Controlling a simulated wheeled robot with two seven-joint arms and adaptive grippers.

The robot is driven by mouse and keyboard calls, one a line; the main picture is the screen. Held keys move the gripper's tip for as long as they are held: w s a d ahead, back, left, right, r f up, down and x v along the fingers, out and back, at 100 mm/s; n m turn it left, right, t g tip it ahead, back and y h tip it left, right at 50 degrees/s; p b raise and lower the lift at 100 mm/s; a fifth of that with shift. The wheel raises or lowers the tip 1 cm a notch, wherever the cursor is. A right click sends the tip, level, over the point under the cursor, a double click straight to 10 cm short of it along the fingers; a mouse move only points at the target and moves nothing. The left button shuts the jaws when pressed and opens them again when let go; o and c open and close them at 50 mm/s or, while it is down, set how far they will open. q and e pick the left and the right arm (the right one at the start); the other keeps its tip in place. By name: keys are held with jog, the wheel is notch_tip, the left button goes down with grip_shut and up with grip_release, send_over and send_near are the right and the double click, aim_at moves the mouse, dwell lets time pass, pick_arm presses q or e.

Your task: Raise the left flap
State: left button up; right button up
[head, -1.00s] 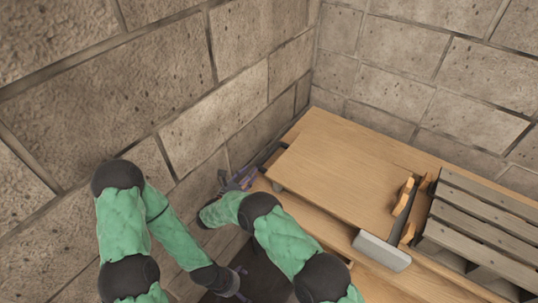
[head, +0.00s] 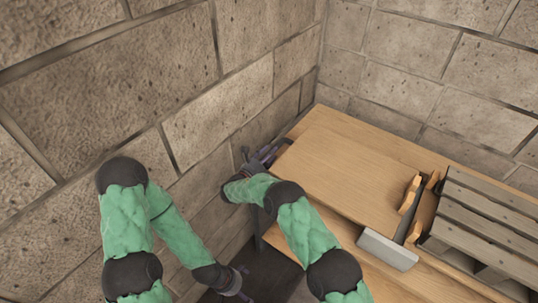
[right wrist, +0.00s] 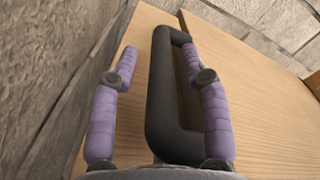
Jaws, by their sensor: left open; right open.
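The left flap (head: 345,165) is a flat wooden panel lying level on the left of the wooden bench. Its black loop handle (right wrist: 160,95) shows in the right wrist view, standing at the flap's left edge. My right gripper (head: 264,154) is at that edge, and it also shows in the right wrist view (right wrist: 160,72). Its purple fingers are open on either side of the handle's near bar, and the right finger overlaps the loop's opening. Contact cannot be told. My left gripper (head: 240,283) is open and empty, low beside the bench, partly hidden by dark shadow.
Stone block walls (head: 235,115) stand close on the left and behind the bench. A grey slatted pallet (head: 490,225) lies at the right.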

grip_shut()
jog(key=shift+r, duration=0.15)
